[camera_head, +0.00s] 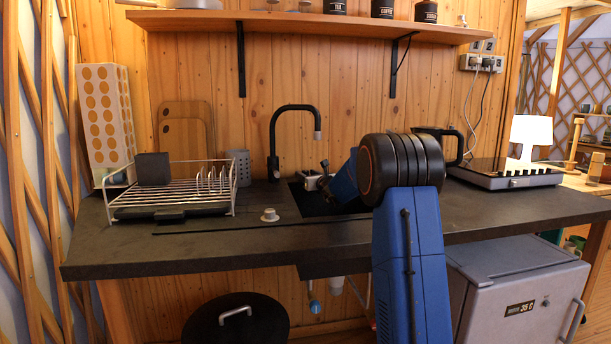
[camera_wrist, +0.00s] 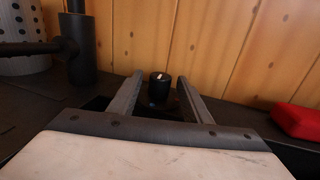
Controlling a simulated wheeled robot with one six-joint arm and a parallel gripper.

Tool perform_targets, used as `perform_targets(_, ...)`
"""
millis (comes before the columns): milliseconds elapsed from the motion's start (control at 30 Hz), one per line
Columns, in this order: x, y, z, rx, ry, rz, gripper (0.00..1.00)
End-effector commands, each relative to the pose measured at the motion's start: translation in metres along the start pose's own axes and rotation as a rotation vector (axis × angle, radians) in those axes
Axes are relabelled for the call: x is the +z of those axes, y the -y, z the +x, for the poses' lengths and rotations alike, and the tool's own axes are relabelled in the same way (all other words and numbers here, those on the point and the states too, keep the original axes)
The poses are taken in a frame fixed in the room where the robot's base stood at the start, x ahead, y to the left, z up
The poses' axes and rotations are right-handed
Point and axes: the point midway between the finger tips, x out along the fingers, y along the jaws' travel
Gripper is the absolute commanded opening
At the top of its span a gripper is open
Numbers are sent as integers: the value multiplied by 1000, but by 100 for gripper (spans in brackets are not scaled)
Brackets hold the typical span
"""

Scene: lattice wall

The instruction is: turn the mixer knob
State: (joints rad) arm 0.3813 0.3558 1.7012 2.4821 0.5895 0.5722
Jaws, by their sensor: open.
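The mixer knob (camera_wrist: 159,90) is a small black upright cylinder with a white mark on top, in the middle of the wrist view. My gripper (camera_wrist: 160,77) is open, with one finger on each side of the knob in the picture. Gaps show on both sides, and I cannot tell whether the fingertips reach its depth. The black tap (camera_head: 274,150) stands left of my gripper in the head view, and its base (camera_wrist: 81,50) shows at the left of the wrist view. In the head view my arm covers the area around my gripper (camera_head: 324,164), and I cannot make out the knob there.
A red object (camera_wrist: 298,121) lies right of my gripper. The plank wall (camera_wrist: 225,45) rises close behind the knob.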

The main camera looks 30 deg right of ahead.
Motion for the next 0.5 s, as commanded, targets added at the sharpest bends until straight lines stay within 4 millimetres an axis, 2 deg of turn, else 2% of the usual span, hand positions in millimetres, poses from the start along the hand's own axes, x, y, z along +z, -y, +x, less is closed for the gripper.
perform_targets(300, 1, 0, -47, 0, 1, -1, 44)
perform_targets(500, 1, 0, -59, 0, 2, -1, 44)
